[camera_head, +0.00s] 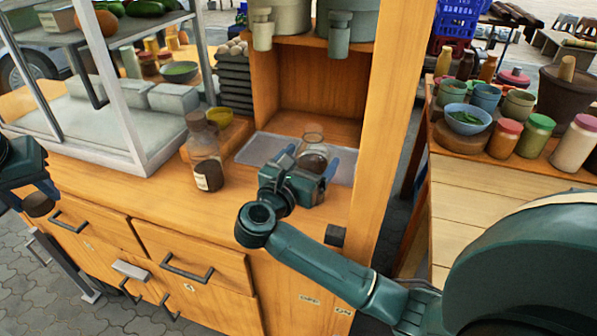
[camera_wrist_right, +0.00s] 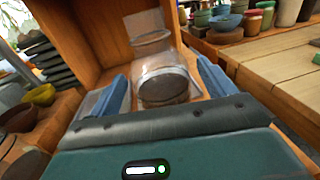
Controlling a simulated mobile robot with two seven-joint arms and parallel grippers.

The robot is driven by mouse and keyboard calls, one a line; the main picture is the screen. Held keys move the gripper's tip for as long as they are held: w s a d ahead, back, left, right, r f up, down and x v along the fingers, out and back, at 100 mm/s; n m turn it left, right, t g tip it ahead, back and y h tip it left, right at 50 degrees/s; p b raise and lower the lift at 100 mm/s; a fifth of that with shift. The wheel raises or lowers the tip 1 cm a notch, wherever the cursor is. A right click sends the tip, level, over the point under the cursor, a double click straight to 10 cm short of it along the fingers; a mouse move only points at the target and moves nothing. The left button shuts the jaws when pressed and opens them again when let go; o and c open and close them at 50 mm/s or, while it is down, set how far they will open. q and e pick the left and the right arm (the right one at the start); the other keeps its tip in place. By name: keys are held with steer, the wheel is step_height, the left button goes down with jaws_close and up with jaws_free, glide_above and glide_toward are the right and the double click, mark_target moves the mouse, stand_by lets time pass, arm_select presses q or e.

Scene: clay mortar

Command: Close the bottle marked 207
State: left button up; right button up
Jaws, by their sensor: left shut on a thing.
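A clear brown bottle (camera_head: 205,148) with a dark filling and a small pale label stands upright on the wooden counter; the label's number is too small to read. A glass jar (camera_head: 313,156) with dark contents stands on a grey mat; it also shows in the right wrist view (camera_wrist_right: 166,86). My right gripper (camera_head: 312,182) is open, its blue fingers on either side of the jar with gaps visible. My left gripper (camera_head: 40,196), at the left edge, is shut on a round brown piece (camera_head: 38,206), partly hidden and not clearly identifiable.
A glass-sided display case (camera_head: 125,120) stands left of the bottle. A yellow bowl (camera_head: 219,116) is behind it. A wooden post (camera_head: 388,110) rises right of the jar. Drawers with handles (camera_head: 185,268) are below the counter. A side table holds several capped jars (camera_head: 537,135).

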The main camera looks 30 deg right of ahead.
steer(key=c, duration=1.1)
steer(key=shift+r, duration=0.1)
steer(key=shift+c, duration=0.2)
